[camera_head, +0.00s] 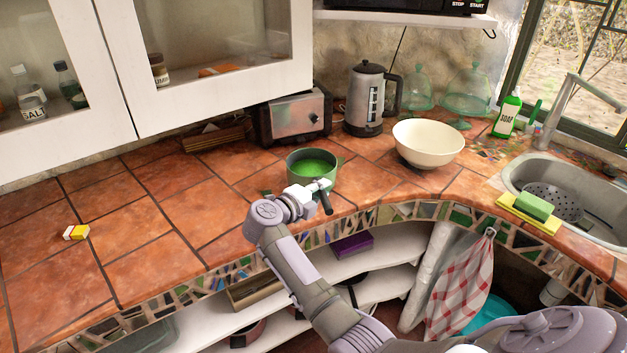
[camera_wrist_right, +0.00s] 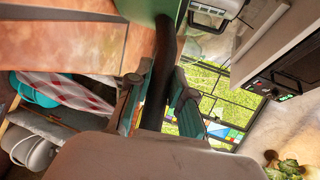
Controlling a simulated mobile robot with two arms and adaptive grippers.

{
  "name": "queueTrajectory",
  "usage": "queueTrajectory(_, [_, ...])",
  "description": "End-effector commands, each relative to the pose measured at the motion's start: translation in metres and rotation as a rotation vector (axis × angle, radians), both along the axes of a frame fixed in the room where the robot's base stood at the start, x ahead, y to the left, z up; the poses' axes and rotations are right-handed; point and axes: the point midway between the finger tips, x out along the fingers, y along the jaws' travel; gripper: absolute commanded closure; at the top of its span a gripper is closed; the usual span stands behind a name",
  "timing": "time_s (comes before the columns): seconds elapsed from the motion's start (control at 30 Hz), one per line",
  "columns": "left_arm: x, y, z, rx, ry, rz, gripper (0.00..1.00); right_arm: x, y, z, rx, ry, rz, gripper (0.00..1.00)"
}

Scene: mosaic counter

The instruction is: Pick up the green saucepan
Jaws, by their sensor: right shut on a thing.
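The green saucepan (camera_head: 297,167) is near the counter's front edge in the head view, upright, its inside bright green. I cannot tell whether its base touches the tiles. Its dark handle (camera_head: 326,203) points toward the front edge. My right gripper (camera_head: 318,188) is shut on this handle. In the right wrist view, the dark handle (camera_wrist_right: 160,85) runs between the two fingers of my right gripper (camera_wrist_right: 158,105), and part of the green pan (camera_wrist_right: 150,9) shows at the top. My left gripper is not in view.
A cream bowl (camera_head: 428,143), a kettle (camera_head: 367,100) and a toaster (camera_head: 294,117) stand behind the saucepan. A sink (camera_head: 594,190) is at the right, with a sponge (camera_head: 534,206) at its edge.

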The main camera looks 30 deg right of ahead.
Motion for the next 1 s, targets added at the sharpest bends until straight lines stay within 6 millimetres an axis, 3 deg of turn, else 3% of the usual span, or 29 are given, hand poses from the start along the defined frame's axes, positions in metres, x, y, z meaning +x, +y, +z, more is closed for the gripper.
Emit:
queueTrajectory(0.57, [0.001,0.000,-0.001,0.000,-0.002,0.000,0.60,0.001,0.000,0.008,-0.003,-0.010,0.000,1.00])
queueTrajectory(0.87, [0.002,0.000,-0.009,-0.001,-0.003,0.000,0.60,0.001,0.000,0.043,-0.002,-0.016,-0.001,1.00])
queueTrajectory(1.0, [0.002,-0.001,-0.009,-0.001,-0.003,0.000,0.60,-0.013,-0.009,0.054,-0.003,-0.013,-0.002,1.00])
